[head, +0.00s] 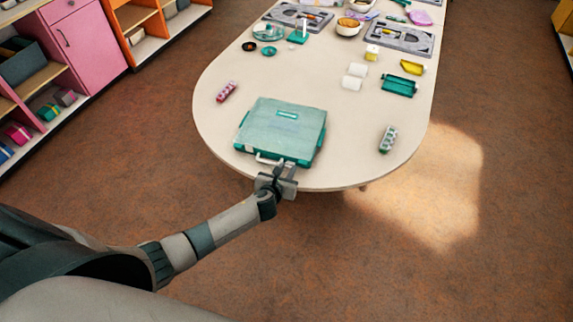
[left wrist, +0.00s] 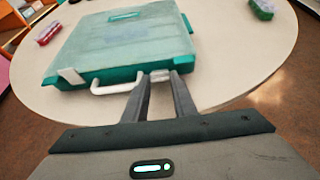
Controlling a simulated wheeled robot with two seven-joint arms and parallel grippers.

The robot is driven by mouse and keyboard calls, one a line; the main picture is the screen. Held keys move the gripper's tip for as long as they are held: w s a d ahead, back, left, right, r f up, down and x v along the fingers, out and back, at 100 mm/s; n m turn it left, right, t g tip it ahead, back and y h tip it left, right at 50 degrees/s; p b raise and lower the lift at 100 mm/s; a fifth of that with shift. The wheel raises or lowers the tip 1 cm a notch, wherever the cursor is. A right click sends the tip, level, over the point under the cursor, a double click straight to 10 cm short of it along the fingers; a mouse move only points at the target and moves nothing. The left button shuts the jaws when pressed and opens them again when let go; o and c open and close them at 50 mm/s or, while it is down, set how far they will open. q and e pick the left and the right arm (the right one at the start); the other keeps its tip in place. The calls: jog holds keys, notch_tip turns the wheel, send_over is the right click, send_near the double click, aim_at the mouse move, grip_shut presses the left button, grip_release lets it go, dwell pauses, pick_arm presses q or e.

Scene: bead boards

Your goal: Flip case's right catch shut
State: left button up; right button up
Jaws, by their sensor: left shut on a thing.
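The teal case (head: 282,132) lies flat with its lid down near the rounded front end of the table. It also fills the upper part of the left wrist view (left wrist: 120,42). Its white handle (left wrist: 113,87) sticks out from the front side. The pale left catch (left wrist: 72,76) is on the front, left of the handle. The pale right catch (left wrist: 159,75) is right of the handle, between the fingertips of my left gripper (left wrist: 160,82), which is shut on it. In the head view my left gripper (head: 281,171) is at the case's front. My right gripper is out of view.
A pink-and-grey piece (head: 227,91) lies left of the case and a green-and-grey one (head: 388,139) to its right. Teal and yellow trays, white blocks and grey boards (head: 399,38) stand farther back.

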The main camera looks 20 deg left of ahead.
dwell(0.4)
pick_arm(q)
jog(key=o, duration=0.8)
jog(key=shift+a, duration=0.1)
jog(key=shift+s+r, duration=0.1)
jog(key=shift+s, duration=0.05)
jog(key=b+v, duration=0.2)
jog(key=v, duration=1.5)
jog(key=shift+r, duration=0.2)
